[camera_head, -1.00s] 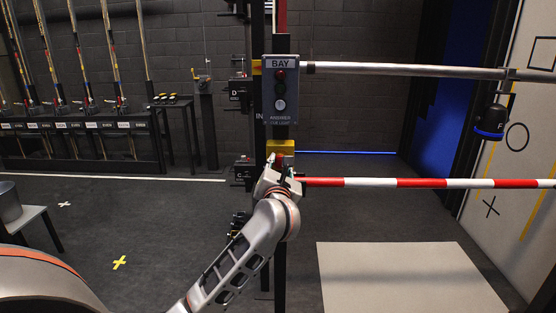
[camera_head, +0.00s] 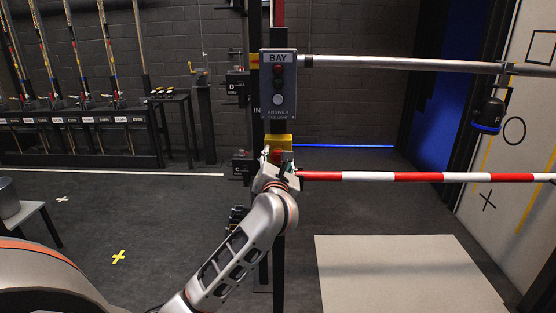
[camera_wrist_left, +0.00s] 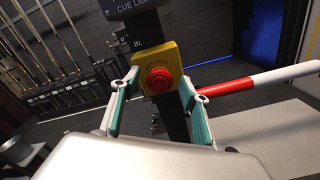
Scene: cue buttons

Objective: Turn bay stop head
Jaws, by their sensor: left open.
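The bay stop is a yellow box (camera_head: 279,141) on the dark post below the grey BAY cue panel (camera_head: 278,84). Its round red head (camera_wrist_left: 159,82) faces the wrist camera in the left wrist view. In the head view, the red head (camera_head: 277,153) is partly hidden by my left gripper (camera_head: 277,165). In the left wrist view, the open fingers of my left gripper (camera_wrist_left: 157,106) stand one on each side of the yellow box, with the red head between them. I cannot tell whether they touch it. My right gripper is not in view.
A red-and-white bar (camera_head: 420,177) runs right from the post, with a grey rail (camera_head: 410,65) above it. A pale floor panel (camera_head: 405,275) lies below. Levers in a rack (camera_head: 85,138) stand at the back left. A small table (camera_head: 28,212) is at left.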

